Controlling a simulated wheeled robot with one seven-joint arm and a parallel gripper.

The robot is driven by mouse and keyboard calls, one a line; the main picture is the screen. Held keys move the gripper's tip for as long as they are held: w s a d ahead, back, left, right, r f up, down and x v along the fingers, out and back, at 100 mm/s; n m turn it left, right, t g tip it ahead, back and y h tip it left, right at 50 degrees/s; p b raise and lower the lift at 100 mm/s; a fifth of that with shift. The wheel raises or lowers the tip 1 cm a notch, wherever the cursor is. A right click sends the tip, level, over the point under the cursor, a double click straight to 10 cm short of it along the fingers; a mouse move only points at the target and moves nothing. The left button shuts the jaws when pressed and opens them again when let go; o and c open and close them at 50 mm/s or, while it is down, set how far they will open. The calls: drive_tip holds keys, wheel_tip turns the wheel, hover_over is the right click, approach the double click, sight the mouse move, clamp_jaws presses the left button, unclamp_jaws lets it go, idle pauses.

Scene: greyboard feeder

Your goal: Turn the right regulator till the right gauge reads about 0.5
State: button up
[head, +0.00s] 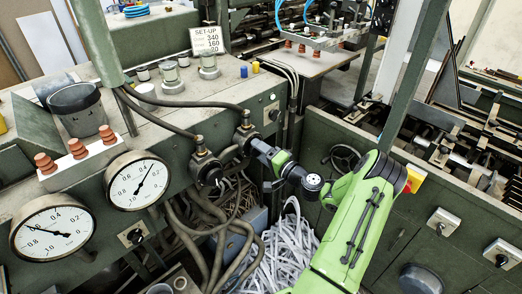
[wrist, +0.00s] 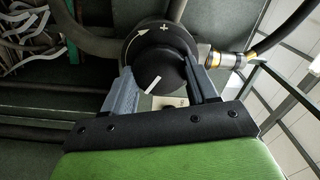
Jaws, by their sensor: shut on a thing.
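The right gauge (head: 138,181) is a round white dial. Its needle points up and a little right, near the middle of the scale; the figures are too small for an exact reading. The right regulator (head: 245,133) is a dark knob on the grey cabinet's front edge. In the wrist view its black knob (wrist: 160,48) bears a white curved arrow, a plus sign and a white pointer line. My gripper (head: 263,150) is shut on this knob, one finger on each side, also in the wrist view (wrist: 163,88). The left gauge (head: 52,227) has its needle pointing left.
The left regulator (head: 205,167) sits close beside, with dark hoses around it. White paper strips (head: 285,250) lie in a heap below. A set-up card (head: 207,40) stands on the cabinet top. A brass hose fitting (wrist: 226,60) is right of the knob.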

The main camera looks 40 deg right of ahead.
drive_tip(key=m+p, duration=0.1)
drive_tip(key=m, duration=0.4)
drive_tip(key=shift+p, duration=0.3)
drive_tip(key=shift+m, duration=0.3)
drive_tip(key=o, duration=1.1)
drive_tip(key=shift+c, duration=0.2)
drive_tip(key=shift+s, duration=0.1)
drive_tip(key=s, duration=1.5)
drive_tip(key=shift+s+d+b, duration=0.25)
drive_tip(key=shift+s+b, duration=0.05)
drive_tip(key=shift+b, duration=0.15)
